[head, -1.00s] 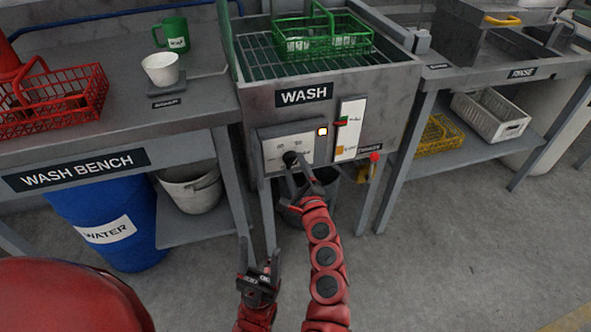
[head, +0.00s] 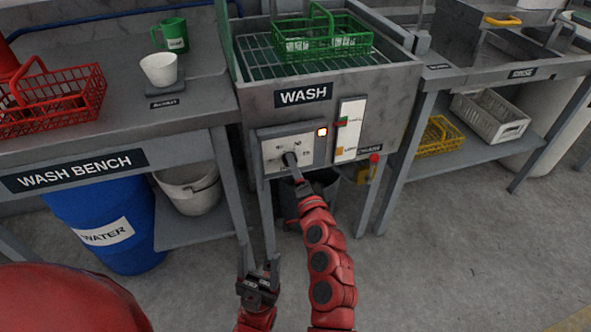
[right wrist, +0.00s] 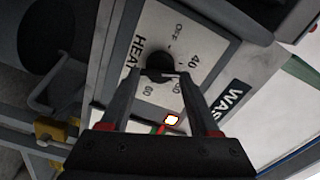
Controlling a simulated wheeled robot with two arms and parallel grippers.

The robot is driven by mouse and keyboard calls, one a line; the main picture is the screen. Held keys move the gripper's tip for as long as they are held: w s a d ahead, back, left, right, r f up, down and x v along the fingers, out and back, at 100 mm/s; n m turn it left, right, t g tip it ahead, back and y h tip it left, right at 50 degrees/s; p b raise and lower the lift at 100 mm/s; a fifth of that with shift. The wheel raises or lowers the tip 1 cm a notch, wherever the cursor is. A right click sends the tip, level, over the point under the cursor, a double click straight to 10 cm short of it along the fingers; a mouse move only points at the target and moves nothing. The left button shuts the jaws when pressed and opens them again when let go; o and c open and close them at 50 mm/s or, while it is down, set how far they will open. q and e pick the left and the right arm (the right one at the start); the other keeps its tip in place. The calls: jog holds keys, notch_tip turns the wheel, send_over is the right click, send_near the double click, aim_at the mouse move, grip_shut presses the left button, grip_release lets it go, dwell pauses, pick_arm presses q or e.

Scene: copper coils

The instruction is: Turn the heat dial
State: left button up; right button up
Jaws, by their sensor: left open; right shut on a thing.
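The black heat dial (head: 288,157) sits on a white panel (head: 270,150) on the front of the wash sink. In the right wrist view the dial knob (right wrist: 153,58) shows above the fingertips, with marks OFF, 40 and 60 and the word HEAT around it. My right gripper (head: 291,164) is shut on the dial; in the right wrist view its fingers (right wrist: 160,76) reach to the knob's near side. They partly hide the dial, and I cannot read its setting. My left gripper (head: 258,264) is open and empty, low in front of the sink.
A lit lamp (head: 322,132) is beside the dial panel, with a slider panel (head: 349,130) and a red knob (head: 374,158) to the right. A green basket (head: 345,46) stands on the sink's rack. The wash bench (head: 110,130) is at left. The floor at right is clear.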

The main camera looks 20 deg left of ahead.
jog(key=shift+s+a+n, duration=0.1)
jog(key=shift+n, duration=3.4)
jog(key=shift+s+a+n, duration=0.1)
jog(key=shift+n, duration=3.4)
jog(key=shift+w+d, duration=0.1)
jog(key=o, duration=1.4)
jog(key=shift+c, duration=0.2)
jog(key=p+v, duration=0.2)
jog(key=v, duration=1.5)
jog(key=shift+d+p, duration=0.2)
jog(key=shift+p, duration=0.2)
